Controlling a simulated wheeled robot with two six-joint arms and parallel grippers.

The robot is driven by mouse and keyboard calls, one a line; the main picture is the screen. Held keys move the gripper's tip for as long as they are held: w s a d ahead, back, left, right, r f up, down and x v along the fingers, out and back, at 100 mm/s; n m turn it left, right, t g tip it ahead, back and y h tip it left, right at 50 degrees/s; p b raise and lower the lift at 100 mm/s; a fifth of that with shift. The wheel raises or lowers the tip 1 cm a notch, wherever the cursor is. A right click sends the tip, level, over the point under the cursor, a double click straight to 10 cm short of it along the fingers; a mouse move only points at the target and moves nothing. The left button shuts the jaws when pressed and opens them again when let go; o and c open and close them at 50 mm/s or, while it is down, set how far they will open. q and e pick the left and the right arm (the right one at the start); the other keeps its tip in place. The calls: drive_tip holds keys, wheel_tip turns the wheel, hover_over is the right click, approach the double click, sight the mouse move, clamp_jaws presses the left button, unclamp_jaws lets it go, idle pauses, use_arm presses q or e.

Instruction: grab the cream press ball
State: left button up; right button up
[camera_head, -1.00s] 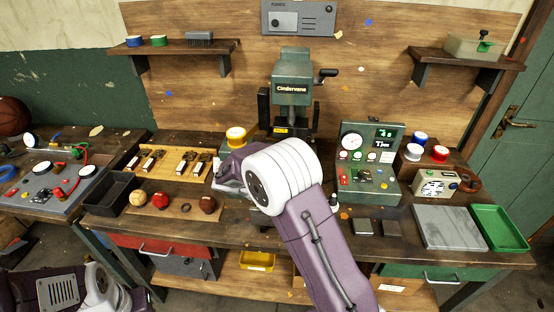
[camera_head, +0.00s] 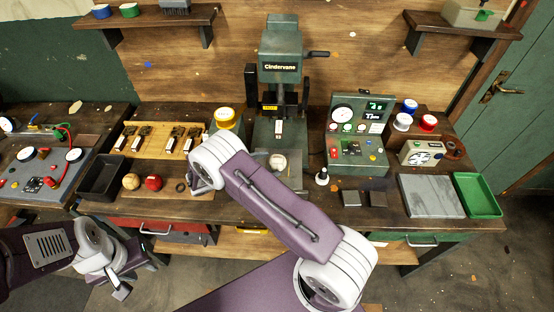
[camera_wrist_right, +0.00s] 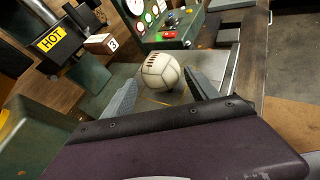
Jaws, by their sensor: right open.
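The cream press ball (camera_head: 278,161) sits at the base of the green press (camera_head: 281,65), just right of my right arm in the head view. In the right wrist view the cream ball (camera_wrist_right: 162,72), with dark lacing, lies ahead between the spread fingertips of my right gripper (camera_wrist_right: 163,88). That gripper is open and empty; I cannot tell whether either finger touches the ball.
A tan ball (camera_head: 131,181) and a red ball (camera_head: 153,183) lie at the bench's left front, beside a black tray (camera_head: 103,177). A control box (camera_head: 358,140) stands right of the press. A "HOT" label (camera_wrist_right: 50,40) marks the press near my right gripper.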

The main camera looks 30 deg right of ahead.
sight(280, 159)
drive_tip(key=d, duration=0.1)
drive_tip(key=d+p, duration=0.1)
drive_tip(key=d, duration=0.1)
drive_tip(key=shift+s+d+f, duration=0.1)
drive_tip(key=shift+d+f, duration=0.2)
drive_tip(key=shift+f, duration=0.05)
drive_tip(key=shift+w+d+f, duration=0.2)
drive_tip(key=shift+w+f, duration=0.1)
drive_tip(key=shift+s+a+r, duration=0.15)
drive_tip(key=c, duration=1.2)
use_arm(q)
drive_tip(key=shift+s+a+r, duration=0.1)
drive_tip(key=shift+s+r, duration=0.05)
drive_tip(key=shift+r, duration=0.45)
drive_tip(key=shift+s+r, duration=0.15)
drive_tip(key=shift+r, duration=0.4)
